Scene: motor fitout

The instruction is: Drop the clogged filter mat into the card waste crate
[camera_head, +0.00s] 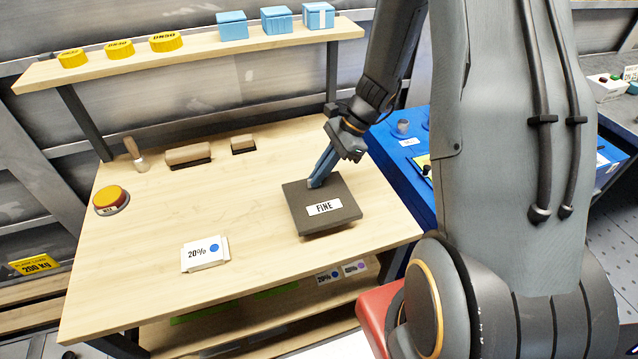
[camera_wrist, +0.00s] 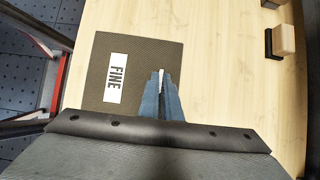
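A dark grey square mat or block marked FINE (camera_head: 345,219) lies flat on the wooden bench; it also shows in the wrist view (camera_wrist: 135,98). Whether it is the clogged filter mat I cannot tell. My gripper (camera_head: 315,182) points down at its far edge, and its blue fingers (camera_wrist: 161,80) reach over its right part in the wrist view. The fingers are close together, with a small pale piece between or just beyond their tips. Whether they grip it is unclear. I cannot identify a card waste crate in either view.
The bench (camera_head: 130,260) also bears a white 20% card pack (camera_head: 205,254), a red-yellow button (camera_head: 111,200), a brush (camera_head: 136,155) and two brown blocks. A shelf (camera_head: 200,60) above holds yellow caps and blue boxes. A blue surface (camera_head: 385,130) with small items stands right of the bench.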

